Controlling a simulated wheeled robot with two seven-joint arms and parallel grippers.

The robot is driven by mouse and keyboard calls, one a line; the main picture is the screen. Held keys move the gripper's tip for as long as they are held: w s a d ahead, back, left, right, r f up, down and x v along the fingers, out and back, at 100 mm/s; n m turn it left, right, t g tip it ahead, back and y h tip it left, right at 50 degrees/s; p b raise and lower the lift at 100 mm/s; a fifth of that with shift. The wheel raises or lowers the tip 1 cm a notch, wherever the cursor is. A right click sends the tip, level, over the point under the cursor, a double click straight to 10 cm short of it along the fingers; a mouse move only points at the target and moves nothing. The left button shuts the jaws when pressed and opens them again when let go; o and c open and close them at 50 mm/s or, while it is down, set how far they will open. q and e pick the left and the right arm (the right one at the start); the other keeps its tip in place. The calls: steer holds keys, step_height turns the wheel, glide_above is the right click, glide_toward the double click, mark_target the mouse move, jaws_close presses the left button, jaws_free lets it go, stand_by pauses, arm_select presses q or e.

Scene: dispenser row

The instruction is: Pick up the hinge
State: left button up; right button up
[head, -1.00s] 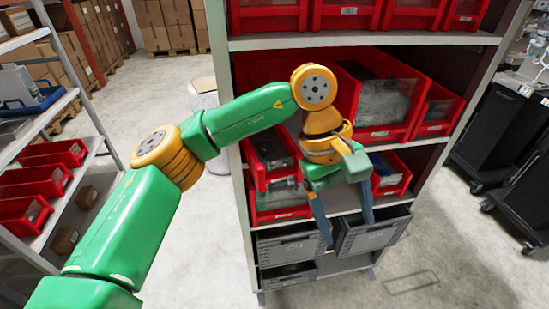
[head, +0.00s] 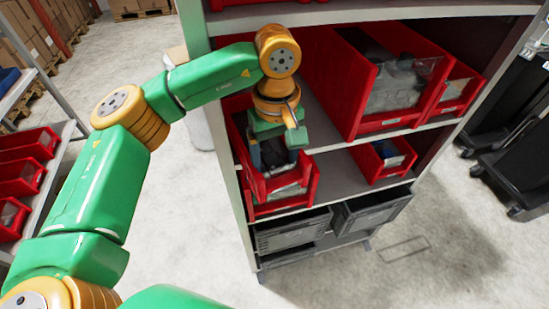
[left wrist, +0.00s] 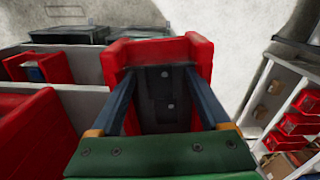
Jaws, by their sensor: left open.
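A dark part with light round spots, apparently the hinge (left wrist: 165,100), lies inside a red bin (left wrist: 190,48) in the left wrist view. In the head view this upper red bin (head: 306,168) is at the left of the middle shelf, and its contents are mostly hidden by my gripper. My left gripper (head: 273,160) points down into the bin from above. In the left wrist view its open fingers (left wrist: 160,72) show on either side of the dark part, with nothing clearly held. Contact with the part cannot be told. My right gripper is not in view.
Another red bin (head: 285,207) sits just below. A small red bin (head: 383,160) stands to the right, with bare shelf between. Large red bins (head: 385,122) fill the shelf above. Grey crates (head: 292,232) are underneath. The shelf's left post (head: 230,170) is close.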

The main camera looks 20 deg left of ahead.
arm_select(q)
steer(key=shift+w+a+f, duration=0.15)
steer(key=shift+f, duration=0.15)
steer(key=c, duration=0.5)
steer(key=shift+w, duration=0.1)
jaws_close()
steer(key=shift+r, duration=0.1)
